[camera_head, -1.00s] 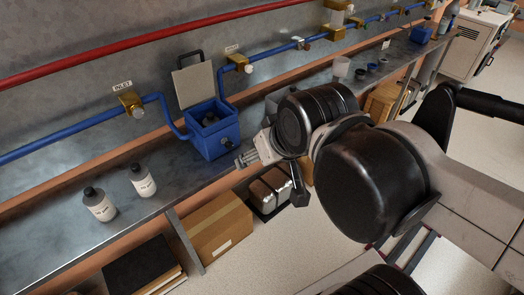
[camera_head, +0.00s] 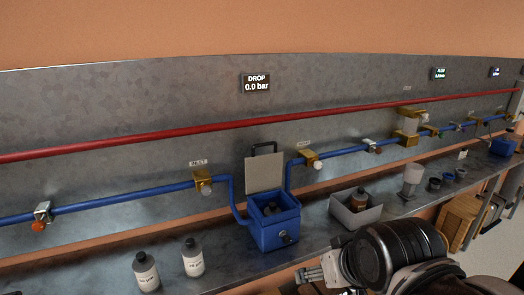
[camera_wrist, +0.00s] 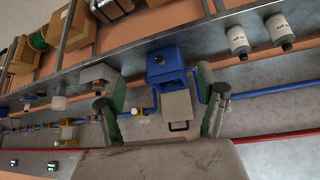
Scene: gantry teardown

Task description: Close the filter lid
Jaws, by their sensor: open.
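The blue filter box (camera_head: 274,224) stands on the metal bench, with a dark part inside its open top. Its grey filter lid (camera_head: 264,174) is raised upright at the back, with a dark handle (camera_head: 264,147) on its upper edge. In the wrist view the box (camera_wrist: 165,66) and the lid (camera_wrist: 177,105) show between my fingers, some distance beyond them. My gripper (camera_head: 312,274) is low, in front of the bench and to the right of the box. Its fingers are spread apart and empty in the wrist view (camera_wrist: 163,108).
Blue pipes (camera_head: 120,198) with an inlet valve (camera_head: 203,182) and another valve (camera_head: 311,159) flank the box. Two white bottles (camera_head: 146,271) stand left on the bench. A grey bin (camera_head: 353,212) holding a brown bottle is to the right. A red pipe (camera_head: 150,137) runs above.

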